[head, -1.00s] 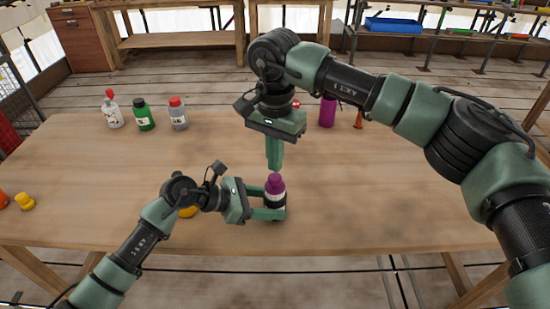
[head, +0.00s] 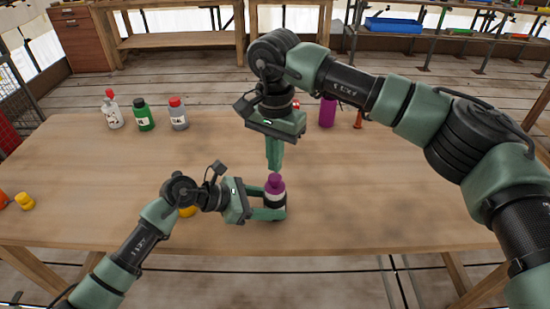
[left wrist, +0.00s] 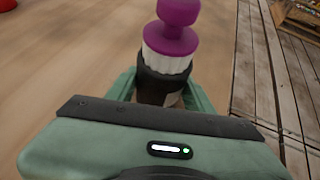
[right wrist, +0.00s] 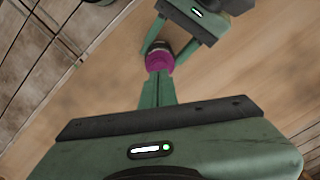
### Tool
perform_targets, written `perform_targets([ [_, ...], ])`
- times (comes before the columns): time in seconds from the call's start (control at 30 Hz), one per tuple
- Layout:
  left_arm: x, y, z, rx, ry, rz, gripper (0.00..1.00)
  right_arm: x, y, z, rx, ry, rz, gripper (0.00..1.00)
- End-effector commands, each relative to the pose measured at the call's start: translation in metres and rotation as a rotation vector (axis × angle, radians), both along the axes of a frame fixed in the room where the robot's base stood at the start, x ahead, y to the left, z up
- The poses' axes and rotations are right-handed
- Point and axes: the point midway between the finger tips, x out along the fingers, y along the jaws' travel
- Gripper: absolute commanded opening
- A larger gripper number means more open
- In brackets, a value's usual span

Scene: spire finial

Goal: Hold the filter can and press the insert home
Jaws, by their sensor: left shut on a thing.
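The filter can (head: 274,210) is dark and stands upright near the table's front edge. The insert (left wrist: 170,41) has a white pleated body and a purple top with a knob; its white part stands above the can's rim in the left wrist view. The purple top also shows in the head view (head: 275,184). My left gripper (head: 270,214) is shut on the can from the left side. My right gripper (head: 274,168) points straight down with its fingers together, right above the purple knob. I cannot tell whether its fingertips touch the knob.
The wooden table (head: 380,200) is clear to the right. A white bottle (head: 113,112), a green bottle (head: 144,115) and a grey bottle (head: 179,115) stand at the back left. A purple bottle (head: 327,112) and an orange cone-like thing (head: 359,119) stand behind my right arm.

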Motion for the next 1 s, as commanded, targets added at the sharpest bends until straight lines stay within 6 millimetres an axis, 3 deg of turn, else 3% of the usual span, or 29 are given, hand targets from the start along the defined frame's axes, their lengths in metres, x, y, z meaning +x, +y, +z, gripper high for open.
perform_targets([
  [0.67,0.0,0.0,0.0,-0.001,0.0,0.0,0.29,0.0,0.0,-0.021,-0.001,0.001,-0.001,0.0],
  [1.0,0.0,0.0,0.0,-0.001,0.0,0.0,0.29,0.0,0.0,-0.022,-0.001,0.001,0.0,0.0],
])
